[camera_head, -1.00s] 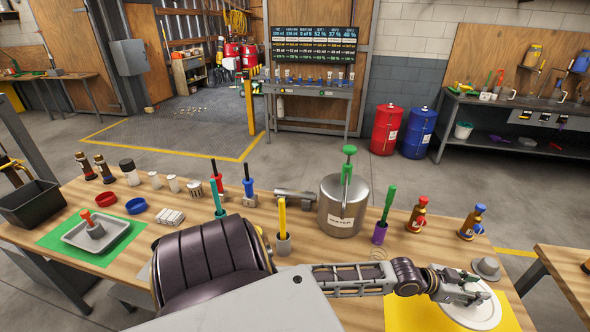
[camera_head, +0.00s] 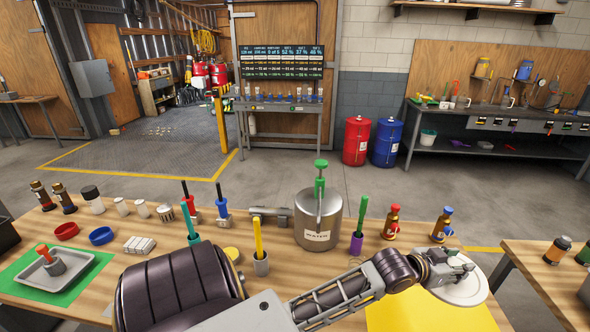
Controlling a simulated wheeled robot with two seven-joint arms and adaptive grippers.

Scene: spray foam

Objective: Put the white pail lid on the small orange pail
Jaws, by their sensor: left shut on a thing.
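My left gripper (camera_head: 455,270) is at the right end of the wooden bench, shut on the white pail lid (camera_head: 466,292). The lid is a flat white disc, partly covered by the fingers. I cannot make out a small orange pail in this view. My right gripper is not in view.
A steel water pot (camera_head: 318,222) stands mid-bench, with a purple cup (camera_head: 356,243) holding a green tool beside it. Brown bottles (camera_head: 391,222) stand behind the gripper. A second wooden table (camera_head: 545,280) is at the right, across a floor gap.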

